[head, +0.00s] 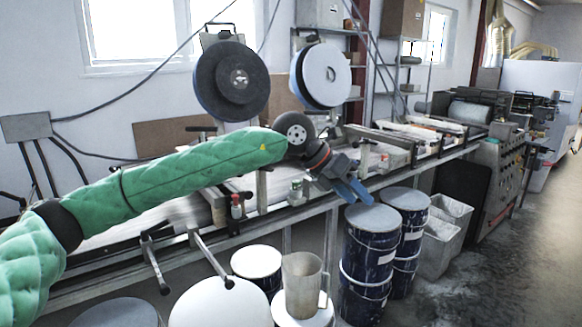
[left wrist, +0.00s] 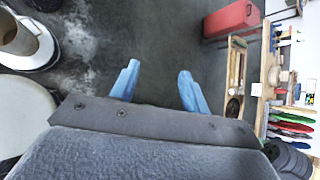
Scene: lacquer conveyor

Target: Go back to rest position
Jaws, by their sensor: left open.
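My left arm, in a green padded sleeve, reaches in from the left in the head view. Its left gripper (head: 352,192) with blue fingers hangs just in front of the conveyor (head: 175,214) edge, above and behind the dark blue drums. In the left wrist view the two blue fingers of the left gripper (left wrist: 158,88) are apart with only grey floor between them. It holds nothing. My right gripper is in neither view.
Dark blue drums (head: 369,262) stand below the gripper. A clear jug (head: 303,284) stands on a white lid at the front. Grey bins (head: 440,245) stand to the right. Floor (head: 500,265) at the right is clear. A red box (left wrist: 231,19) shows in the left wrist view.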

